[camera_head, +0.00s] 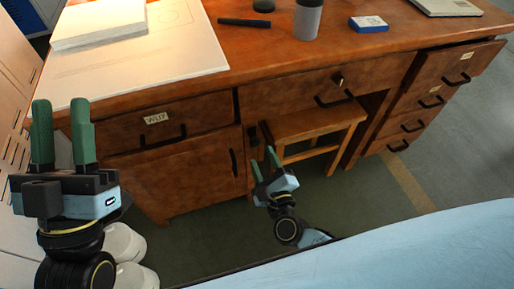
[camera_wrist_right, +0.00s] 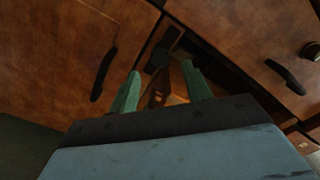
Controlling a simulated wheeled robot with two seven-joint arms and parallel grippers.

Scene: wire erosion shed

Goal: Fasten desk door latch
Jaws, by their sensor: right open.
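The wooden desk door (camera_head: 185,176) is at the left under a drawer and looks about flush with the desk front. Its black handle (camera_head: 233,162) is upright near the right edge; the handle also shows in the right wrist view (camera_wrist_right: 104,75). A small dark block, perhaps the latch (camera_head: 252,135), is right of the door; it also shows in the right wrist view (camera_wrist_right: 156,60). My right gripper (camera_head: 263,162) is open and empty in front of the desk, close to the door's right edge. My left gripper (camera_head: 60,105) is open, raised at the left, away from the door.
A wooden stool (camera_head: 318,122) stands in the knee space right of the door. The middle drawer (camera_head: 300,94) has a handle and key. Drawers at the right (camera_head: 425,100) stand partly out. Papers, a cup (camera_head: 307,20) and a blue box (camera_head: 368,24) lie on top. White shoes (camera_head: 125,243) are below left.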

